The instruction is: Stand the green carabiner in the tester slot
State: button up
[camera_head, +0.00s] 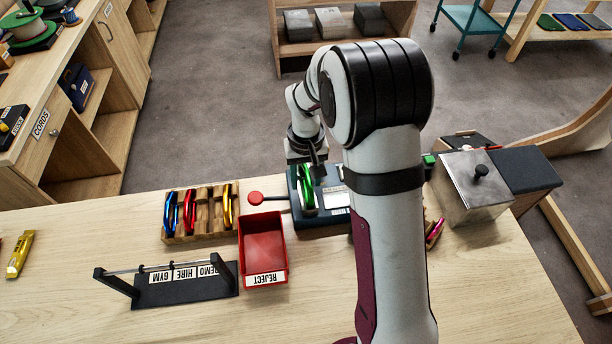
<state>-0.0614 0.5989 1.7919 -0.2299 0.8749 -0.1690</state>
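The green carabiner (307,197) stands roughly upright at the left part of the dark teal tester (334,215) on the table. The tester's slot is hidden, so I cannot tell how deep the carabiner sits in it. My gripper (316,170) points down at the carabiner's upper end, very close to it or touching. Its fingers are small and dark here, and I cannot tell whether they are shut on the carabiner. My arm covers the tester's right part.
A wooden rack (202,231) with blue, red and yellow carabiners stands left of the tester. A red lever knob (255,198) and a red REJECT bin (264,240) lie between them. A black labelled rail stand (180,290) is in front. A metal-lidded box (470,200) stands right.

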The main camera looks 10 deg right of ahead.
jog(key=shift+r, duration=0.1)
notch_tip(320, 180, up, 16)
jog(key=s+f+m+y, duration=0.1)
jog(key=s+m, duration=0.1)
jog(key=s, duration=1.2)
jog(key=s+a+f+m, duration=0.1)
jog(key=s+m, duration=0.2)
jog(key=s, duration=1)
jog(key=shift+s+f+m+y, duration=0.3)
jog(key=shift+s+y, duration=0.1)
